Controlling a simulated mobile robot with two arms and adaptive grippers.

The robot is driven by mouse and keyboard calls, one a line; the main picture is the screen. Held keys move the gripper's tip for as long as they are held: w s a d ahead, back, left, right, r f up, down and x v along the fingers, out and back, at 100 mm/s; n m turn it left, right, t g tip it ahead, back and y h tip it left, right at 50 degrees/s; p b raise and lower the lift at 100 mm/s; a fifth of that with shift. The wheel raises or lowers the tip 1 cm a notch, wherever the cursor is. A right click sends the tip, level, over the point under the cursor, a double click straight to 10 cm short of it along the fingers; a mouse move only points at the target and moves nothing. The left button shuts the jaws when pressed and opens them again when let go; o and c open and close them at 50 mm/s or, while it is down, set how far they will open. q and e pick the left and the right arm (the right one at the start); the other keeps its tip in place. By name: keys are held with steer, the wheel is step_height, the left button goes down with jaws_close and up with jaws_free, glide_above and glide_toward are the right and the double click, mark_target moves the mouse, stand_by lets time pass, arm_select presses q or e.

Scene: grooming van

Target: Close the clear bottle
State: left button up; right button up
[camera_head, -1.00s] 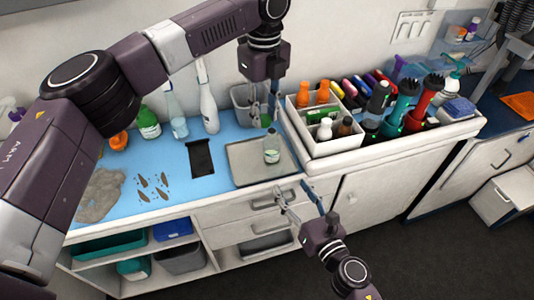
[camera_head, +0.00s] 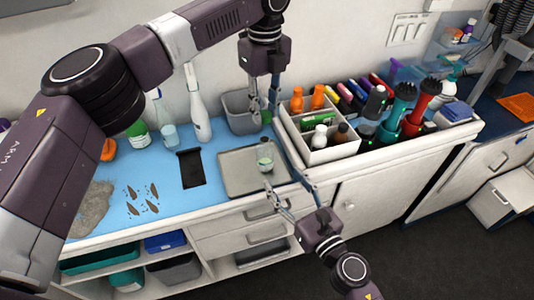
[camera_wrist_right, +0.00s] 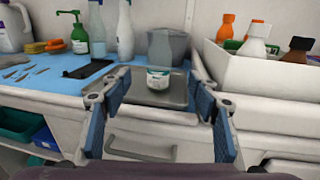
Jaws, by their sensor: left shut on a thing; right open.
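The clear bottle (camera_head: 265,157) stands upright on the grey tray (camera_head: 235,180) on the blue counter. In the right wrist view the bottle (camera_wrist_right: 158,78), with a white and green label, shows between my open fingers but beyond them. My right gripper (camera_head: 282,182) is open and empty, in front of the tray's near edge; it also shows in the wrist view (camera_wrist_right: 158,98). My left gripper (camera_head: 264,108) points down above and behind the bottle, in front of the grey bin. It is shut on a small green thing that looks like a cap, mostly hidden by the fingers.
A white divided caddy (camera_head: 335,150) with several bottles stands right of the tray. The grey bin (camera_head: 238,120) is behind it. Drawers (camera_head: 245,222) are below.

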arm_select(q)
steer(key=shift+w, duration=0.1)
steer(key=shift+s, duration=0.2)
arm_select(e)
steer(key=shift+r, duration=0.1)
steer(key=shift+a, duration=0.1)
steer(key=x, duration=1.2)
steer(key=shift+c, duration=0.7)
jaws_close()
arm_select(q)
glide_above(265, 140)
steer(key=shift+f, duration=2.5)
